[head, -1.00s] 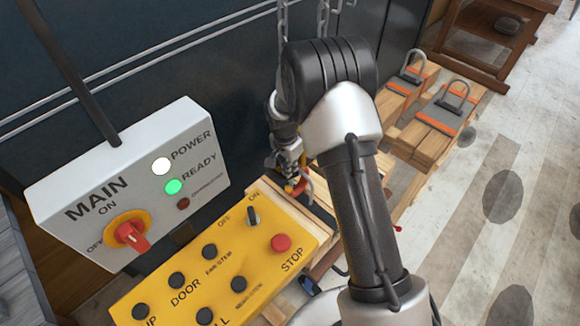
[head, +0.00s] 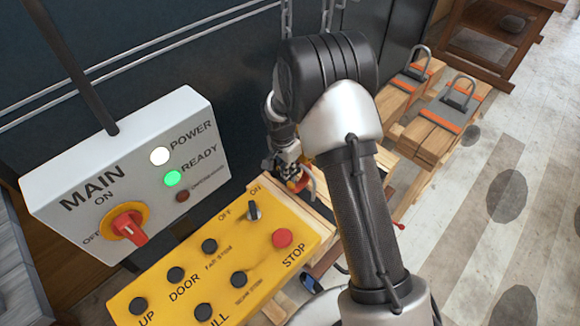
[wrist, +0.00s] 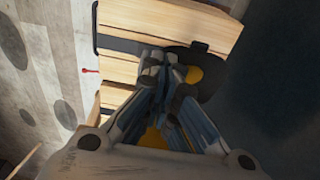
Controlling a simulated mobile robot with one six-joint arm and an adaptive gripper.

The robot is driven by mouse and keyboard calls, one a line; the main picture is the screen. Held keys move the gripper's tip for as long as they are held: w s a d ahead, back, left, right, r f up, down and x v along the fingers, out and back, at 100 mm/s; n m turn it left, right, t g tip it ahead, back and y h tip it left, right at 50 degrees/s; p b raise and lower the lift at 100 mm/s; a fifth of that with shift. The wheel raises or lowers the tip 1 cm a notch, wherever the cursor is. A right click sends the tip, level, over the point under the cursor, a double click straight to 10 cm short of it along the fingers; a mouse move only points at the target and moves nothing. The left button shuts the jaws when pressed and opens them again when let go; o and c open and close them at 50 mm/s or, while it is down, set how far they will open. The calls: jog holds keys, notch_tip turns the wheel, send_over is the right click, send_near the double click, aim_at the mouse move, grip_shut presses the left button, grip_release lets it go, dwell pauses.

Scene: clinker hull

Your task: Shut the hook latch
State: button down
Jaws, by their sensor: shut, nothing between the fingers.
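My gripper (head: 292,178) is shut and empty. In the head view it is low behind the yellow control box, partly covered by my own arm. In the wrist view its fingertips (wrist: 165,66) are together over light wooden planks, beside a dark rounded part (wrist: 205,72) with a yellow-orange patch. Whether they touch that part I cannot tell. A small orange-red piece (head: 299,183) shows right at the gripper in the head view. A dark strap or bar (wrist: 118,43) crosses the planks in the wrist view. I cannot make out the hook latch clearly in either view.
The yellow control box (head: 262,268) with buttons and the grey MAIN panel (head: 75,215) stand at the left, close to my arm. A dark wall (head: 225,40) rises behind. Strapped timber stacks (head: 437,125) lie at the right. The floor (head: 470,215) there is clear.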

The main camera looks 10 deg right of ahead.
jog(key=shift+s+a+f+b, duration=0.15)
jog(key=shift+a+f+b, duration=0.1)
jog(key=shift+f+b, duration=0.2)
jog(key=shift+s+a+f+b, duration=0.25)
jog(key=shift+f+b, duration=0.1)
jog(key=shift+f, duration=0.25)
jog(key=shift+s+a+f+b, duration=0.1)
jog(key=shift+a+f+b, duration=0.15)
jog(key=shift+f+b, duration=0.2)
jog(key=shift+r, duration=0.1)
